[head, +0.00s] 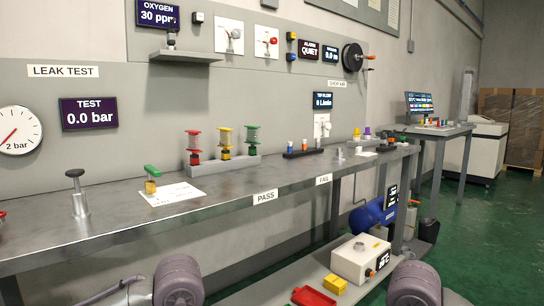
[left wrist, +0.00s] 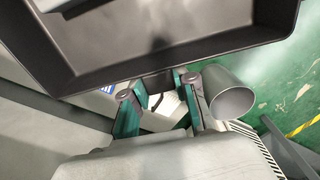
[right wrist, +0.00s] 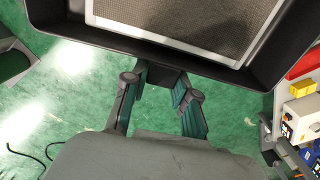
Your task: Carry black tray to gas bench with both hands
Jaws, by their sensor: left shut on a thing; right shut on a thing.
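The black tray fills the top of the left wrist view (left wrist: 170,62) and the right wrist view (right wrist: 255,72); it is not visible in the head view. A grey mesh panel with a pale frame (right wrist: 190,22) lies inside it. My left gripper (left wrist: 158,88) is shut on the near edge of the tray. My right gripper (right wrist: 163,84) is shut on a dark tab at the tray's near edge. Both gripping ends are outside the head view. A long metal bench (head: 225,195) stands ahead, marked LEAK TEST, PASS and FAIL; no sign names a gas bench.
The bench holds several fittings, a white card (head: 173,194) and a metal post (head: 79,195). A second table (head: 440,130) stands farther right. Green floor (head: 480,240) is open at right.

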